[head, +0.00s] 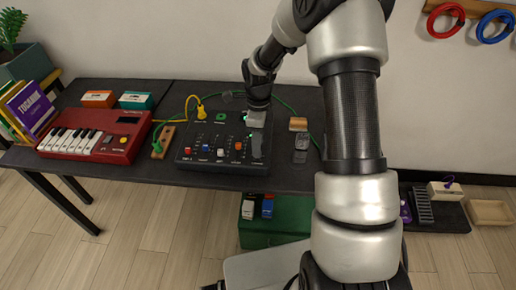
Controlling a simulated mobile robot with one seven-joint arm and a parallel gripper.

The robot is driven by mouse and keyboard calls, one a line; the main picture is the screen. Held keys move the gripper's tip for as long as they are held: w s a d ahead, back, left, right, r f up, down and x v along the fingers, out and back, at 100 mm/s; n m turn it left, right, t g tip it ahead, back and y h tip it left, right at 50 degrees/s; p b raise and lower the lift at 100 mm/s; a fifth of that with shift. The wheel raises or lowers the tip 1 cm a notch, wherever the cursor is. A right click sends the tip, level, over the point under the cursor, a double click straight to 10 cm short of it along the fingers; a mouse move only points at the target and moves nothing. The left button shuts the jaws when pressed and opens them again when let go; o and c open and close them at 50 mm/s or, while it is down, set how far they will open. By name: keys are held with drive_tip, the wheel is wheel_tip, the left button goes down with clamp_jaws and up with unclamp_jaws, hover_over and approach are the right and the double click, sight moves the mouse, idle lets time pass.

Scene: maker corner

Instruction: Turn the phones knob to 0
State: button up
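A black mixer panel (208,168) lies on the dark table, with several small coloured knobs and sliders in its middle and green lit spots. My gripper (256,122) points down over the upper right part of the panel. It covers whatever knobs lie under it. I cannot make out which knob is the phones knob, nor read its setting; it may be hidden by the gripper. The fingers are too small and too hidden to show whether they are open, shut, or touching anything.
A red keyboard (95,135) stands left of the panel. Green and yellow cables run behind and beside it. A small wooden block (298,124) and a dark item (301,143) lie to its right. A green box (270,228) sits below the table's front edge.

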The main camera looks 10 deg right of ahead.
drive_tip(key=shift+f, duration=1.3)
clamp_jaws()
